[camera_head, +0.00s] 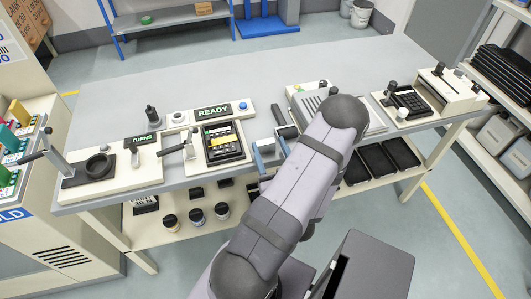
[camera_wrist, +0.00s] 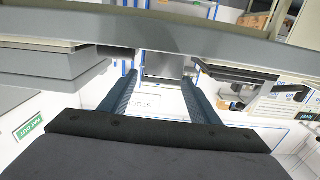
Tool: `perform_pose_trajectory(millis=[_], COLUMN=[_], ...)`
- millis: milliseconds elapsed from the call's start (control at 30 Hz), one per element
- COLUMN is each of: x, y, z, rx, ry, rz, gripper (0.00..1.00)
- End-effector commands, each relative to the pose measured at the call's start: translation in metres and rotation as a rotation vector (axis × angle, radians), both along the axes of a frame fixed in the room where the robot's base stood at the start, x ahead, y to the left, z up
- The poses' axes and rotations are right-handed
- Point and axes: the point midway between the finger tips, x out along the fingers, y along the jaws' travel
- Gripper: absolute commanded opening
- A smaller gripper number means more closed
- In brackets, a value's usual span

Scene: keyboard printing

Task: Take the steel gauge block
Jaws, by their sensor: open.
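My gripper (camera_wrist: 160,77) shows in the wrist view with its two dark blue fingers apart and nothing clearly held between them. A plain grey block-like shape (camera_wrist: 170,66) lies beyond and between the fingertips; I cannot tell for sure whether it is the steel gauge block. A white surface marked "STOCK" (camera_wrist: 145,103) lies below the fingers.
The grey bench (camera_head: 240,85) carries a "READY" sign (camera_head: 212,111), a device with a yellow strip (camera_head: 223,143), a "TURNS" fixture (camera_head: 112,163) and a keypad unit (camera_head: 408,101). Dark trays (camera_head: 378,160) lie on the lower shelf. The bench's back strip is clear.

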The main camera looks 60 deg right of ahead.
Motion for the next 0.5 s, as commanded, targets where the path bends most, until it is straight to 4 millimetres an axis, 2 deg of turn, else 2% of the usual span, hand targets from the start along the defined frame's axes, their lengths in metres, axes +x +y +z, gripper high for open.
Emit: perform_pose_trajectory(millis=[267, 500], x=[0.002, 0.014], y=[-0.001, -0.012], z=[-0.004, -0.003], rx=[-0.01, -0.01], ry=[0.016, 0.016], rz=[0.002, 0.005], gripper=[0.56, 0.56])
